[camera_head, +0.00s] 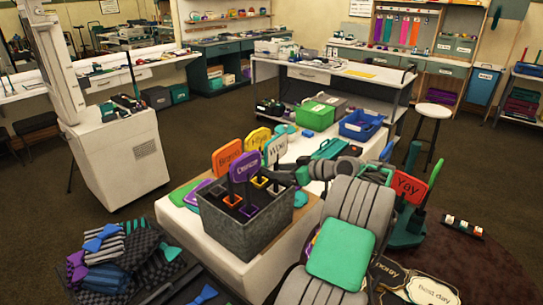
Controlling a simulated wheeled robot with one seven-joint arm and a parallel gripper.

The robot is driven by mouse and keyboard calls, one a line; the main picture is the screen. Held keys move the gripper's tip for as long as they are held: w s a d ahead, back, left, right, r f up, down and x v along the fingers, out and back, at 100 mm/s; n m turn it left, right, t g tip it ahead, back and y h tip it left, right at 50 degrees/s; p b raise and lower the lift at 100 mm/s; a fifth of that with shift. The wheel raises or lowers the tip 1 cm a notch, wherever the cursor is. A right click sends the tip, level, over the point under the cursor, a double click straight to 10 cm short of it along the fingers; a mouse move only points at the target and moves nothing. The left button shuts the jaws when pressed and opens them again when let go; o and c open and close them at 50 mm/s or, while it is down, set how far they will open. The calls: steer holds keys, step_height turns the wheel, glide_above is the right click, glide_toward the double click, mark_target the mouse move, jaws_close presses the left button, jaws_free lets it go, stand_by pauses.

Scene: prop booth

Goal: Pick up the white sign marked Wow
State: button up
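The white sign (276,148) carries dark lettering that looks like Wow, turned on its side. It stands upright at the back right of a grey divided box (248,228), behind a purple sign (244,167). My gripper (279,178) reaches in from the right, just below the white sign's panel, over the box's back right corner. The sign's handle is hidden there. The fingers are small and dark, so I cannot tell whether they are open or touch the handle.
An orange sign (227,157) and a yellow sign (258,139) stand close by. The box sits on a white-topped table (222,248). A green bin (315,117) and a blue bin (361,126) are behind. A red Yay sign (410,187) stands right of my arm.

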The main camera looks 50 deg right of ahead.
steer(key=p+x, duration=0.1)
steer(key=x, duration=0.4)
steer(key=shift+w+d, duration=0.1)
jaws_close()
stand_by(0.4)
